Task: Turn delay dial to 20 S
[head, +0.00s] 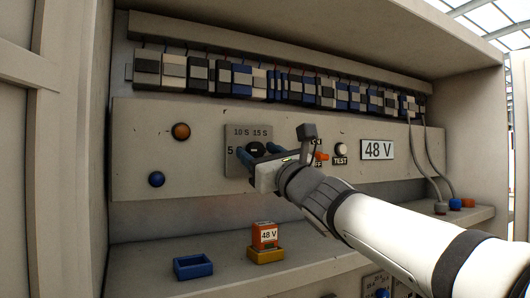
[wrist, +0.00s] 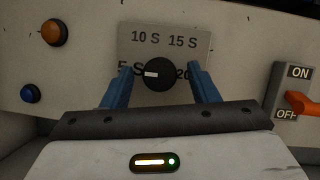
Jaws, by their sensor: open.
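The delay dial is a round black knob (wrist: 159,74) on a grey plate (wrist: 203,45) marked 5 S, 10 S, 15 S and 20 S. In the wrist view its white pointer mark points left, toward 5 S. The 20 S label is partly covered by a finger. My gripper (wrist: 160,71) is open, with one blue finger on each side of the knob and a visible gap on both sides. In the head view the knob (head: 257,148) shows just beyond the fingers of my gripper (head: 259,154).
An ON/OFF switch with an orange lever (wrist: 302,103) is right of the dial. Orange (head: 181,131) and blue (head: 156,179) buttons are on the left. A white TEST button (head: 341,150) is farther right. A blue tray (head: 193,267) and an orange 48 V block (head: 265,236) stand on the shelf below.

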